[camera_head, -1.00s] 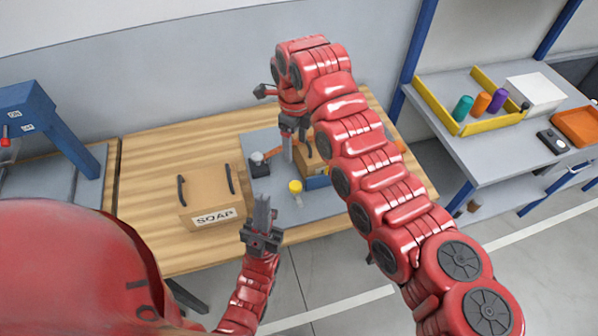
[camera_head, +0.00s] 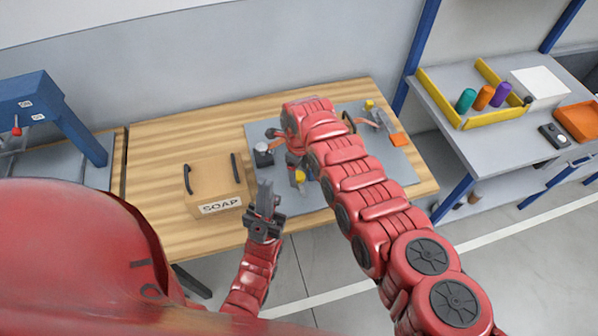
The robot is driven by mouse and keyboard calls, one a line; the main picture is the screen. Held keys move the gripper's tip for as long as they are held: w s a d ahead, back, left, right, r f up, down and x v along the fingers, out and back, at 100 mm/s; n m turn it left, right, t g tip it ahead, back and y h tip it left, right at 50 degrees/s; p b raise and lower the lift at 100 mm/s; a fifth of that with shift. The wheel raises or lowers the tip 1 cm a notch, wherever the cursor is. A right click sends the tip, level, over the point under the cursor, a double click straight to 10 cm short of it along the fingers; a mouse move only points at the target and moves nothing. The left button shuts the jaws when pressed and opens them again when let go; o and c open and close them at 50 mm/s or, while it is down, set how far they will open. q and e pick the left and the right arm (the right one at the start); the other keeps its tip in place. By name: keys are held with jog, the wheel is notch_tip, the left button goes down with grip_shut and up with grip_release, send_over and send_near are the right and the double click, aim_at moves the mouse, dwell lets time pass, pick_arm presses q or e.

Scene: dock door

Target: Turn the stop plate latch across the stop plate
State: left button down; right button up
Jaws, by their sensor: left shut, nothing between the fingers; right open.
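The grey board (camera_head: 388,168) on the wooden table carries several small fixtures. A yellow-topped piece (camera_head: 299,177) stands near its front left, and a dark block with a pale round top (camera_head: 263,154) is at its left edge. Another yellow-topped piece (camera_head: 369,105) with grey metal parts is at the far right. I cannot tell which part is the stop plate or its latch. My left gripper (camera_head: 265,197) is shut and empty, in front of the board's left edge.
A cardboard box marked SOAP (camera_head: 216,186) with dark handles stands left of the board. An orange piece (camera_head: 399,140) lies on the board's right. A shelf (camera_head: 500,135) with a yellow-edged tray stands right. The table's back left is bare.

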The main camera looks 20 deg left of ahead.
jog(key=shift+f, duration=0.2)
jog(key=shift+c, duration=0.3)
grip_shut()
